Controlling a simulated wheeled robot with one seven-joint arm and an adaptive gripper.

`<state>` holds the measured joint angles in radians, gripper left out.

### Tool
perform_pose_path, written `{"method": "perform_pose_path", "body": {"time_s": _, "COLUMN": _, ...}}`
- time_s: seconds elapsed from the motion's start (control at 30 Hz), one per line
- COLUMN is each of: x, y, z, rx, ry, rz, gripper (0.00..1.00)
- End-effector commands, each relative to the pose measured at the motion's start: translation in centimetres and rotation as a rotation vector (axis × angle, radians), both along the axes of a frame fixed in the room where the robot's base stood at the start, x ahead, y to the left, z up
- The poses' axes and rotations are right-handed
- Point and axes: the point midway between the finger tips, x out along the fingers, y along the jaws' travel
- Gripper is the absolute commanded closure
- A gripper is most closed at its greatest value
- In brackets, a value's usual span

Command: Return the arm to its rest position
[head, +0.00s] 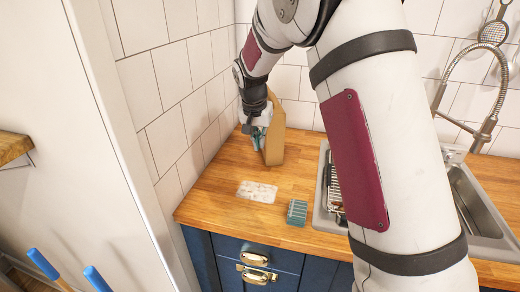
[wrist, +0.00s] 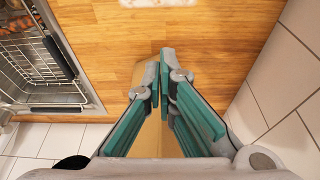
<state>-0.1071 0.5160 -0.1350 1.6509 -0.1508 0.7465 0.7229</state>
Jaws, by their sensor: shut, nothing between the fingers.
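The tan object (wrist: 148,140) shows behind and between the fingers. I cannot tell whether they touch it.
A green ridged sponge-like block (head: 297,212) and a pale speckled slab (head: 257,191) lie on the counter. A steel sink (head: 478,205) with a tall faucet (head: 490,125) is at right. A tiled wall (head: 180,115) closes in on the left. A wire rack (wrist: 38,72) sits beside my gripper.

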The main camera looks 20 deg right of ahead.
Motion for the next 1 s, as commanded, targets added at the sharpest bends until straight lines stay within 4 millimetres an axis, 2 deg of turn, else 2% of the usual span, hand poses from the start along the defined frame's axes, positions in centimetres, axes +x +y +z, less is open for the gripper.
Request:
{"method": "perform_pose_path", "body": {"time_s": 0.1, "x": -0.3, "y": 0.4, "z": 2.0, "rx": 0.001, "ry": -0.005, "rz": 0.001, "gripper": 1.0}}
{"method": "perform_pose_path", "body": {"time_s": 0.2, "x": -0.6, "y": 0.5, "z": 3.1, "rx": 0.001, "ry": -0.004, "rz": 0.001, "gripper": 1.0}}
{"method": "perform_pose_path", "body": {"time_s": 0.47, "x": -1.0, "y": 0.7, "z": 4.2, "rx": 0.001, "ry": -0.002, "rz": 0.002, "gripper": 1.0}}
{"method": "perform_pose_path", "body": {"time_s": 0.57, "x": -1.8, "y": 0.7, "z": 5.1, "rx": 0.004, "ry": -0.006, "rz": 0.012, "gripper": 1.0}}
{"method": "perform_pose_path", "body": {"time_s": 0.67, "x": -3.8, "y": 0.7, "z": 7.0, "rx": 0.014, "ry": -0.015, "rz": 0.044, "gripper": 1.0}}
{"method": "perform_pose_path", "body": {"time_s": 0.77, "x": -7.0, "y": 0.8, "z": 9.5, "rx": 0.023, "ry": -0.026, "rz": 0.096, "gripper": 1.0}}
{"method": "perform_pose_path", "body": {"time_s": 1.0, "x": -15.8, "y": 1.3, "z": 13.9, "rx": 0.034, "ry": -0.058, "rz": 0.242, "gripper": 1.0}}
